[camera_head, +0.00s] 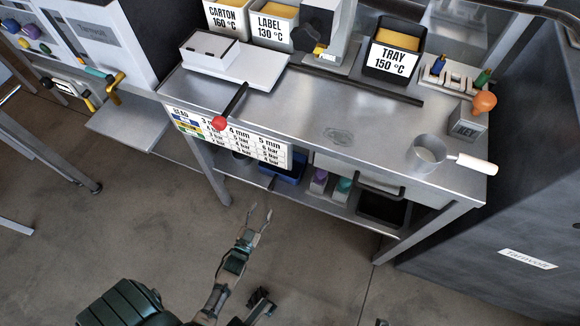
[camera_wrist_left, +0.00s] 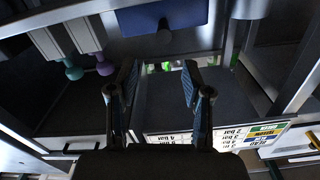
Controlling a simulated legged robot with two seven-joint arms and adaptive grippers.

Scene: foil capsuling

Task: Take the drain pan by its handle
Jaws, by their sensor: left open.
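The drain pan looks to be the small round metal pan (camera_head: 430,152) on the right end of the steel bench. Its white handle (camera_head: 477,164) points right and reaches over the bench's right edge. My left gripper (camera_head: 260,212) is open and empty in front of the bench, below its top and well to the left of the pan. Its two spread fingers also show in the left wrist view (camera_wrist_left: 158,78) with nothing between them. The pan does not show in the wrist view.
The steel bench (camera_head: 330,110) has a hanging chart (camera_head: 230,138) and a red-knobbed lever (camera_head: 220,122) at its front. The floor in front is clear.

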